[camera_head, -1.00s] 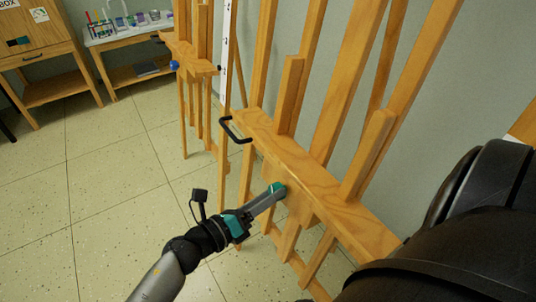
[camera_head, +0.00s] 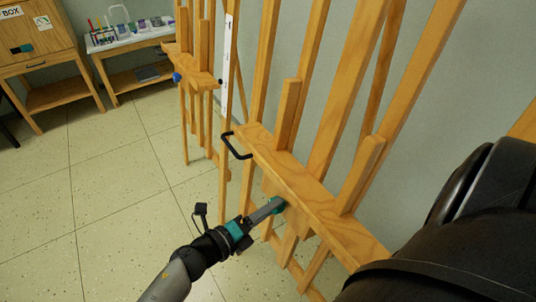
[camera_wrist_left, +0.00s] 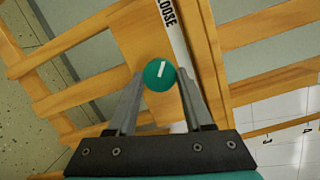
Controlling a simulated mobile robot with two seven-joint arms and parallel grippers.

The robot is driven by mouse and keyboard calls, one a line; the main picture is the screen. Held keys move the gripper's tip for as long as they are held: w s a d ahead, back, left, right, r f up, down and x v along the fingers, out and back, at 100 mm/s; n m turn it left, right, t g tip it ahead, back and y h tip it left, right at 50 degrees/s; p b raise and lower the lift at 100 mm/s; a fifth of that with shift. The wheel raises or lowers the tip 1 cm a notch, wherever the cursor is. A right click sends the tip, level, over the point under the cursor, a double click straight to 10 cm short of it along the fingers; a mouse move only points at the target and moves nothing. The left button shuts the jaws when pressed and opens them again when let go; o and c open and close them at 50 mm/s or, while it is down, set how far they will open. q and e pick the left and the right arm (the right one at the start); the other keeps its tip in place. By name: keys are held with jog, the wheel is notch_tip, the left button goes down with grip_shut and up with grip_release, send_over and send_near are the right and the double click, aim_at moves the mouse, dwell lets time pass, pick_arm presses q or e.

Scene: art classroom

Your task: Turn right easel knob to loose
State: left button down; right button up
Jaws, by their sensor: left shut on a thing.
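The near wooden easel (camera_head: 300,190) stands right of centre in the head view. A round green knob (camera_wrist_left: 160,75) with a short, slightly tilted white mark is on its front, seen in the left wrist view. The knob shows only partly in the head view (camera_head: 279,204). My left gripper (camera_head: 273,206) is shut on it, with one finger on each side in the left wrist view (camera_wrist_left: 159,78). The word LOOSE (camera_wrist_left: 167,14) is printed on a white strip above the knob. My right gripper is not in view.
A black handle (camera_head: 236,146) sticks out from the near easel's left end. A second easel (camera_head: 195,75) with a blue knob (camera_head: 177,78) stands behind. A white-topped table (camera_head: 128,37) and a wooden cabinet (camera_head: 38,48) are at the back left. The tiled floor on the left is clear.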

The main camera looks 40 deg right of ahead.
pick_arm(q)
jog(key=shift+r, duration=0.1)
dwell(0.4)
jog(key=shift+c, duration=1.5)
grip_release()
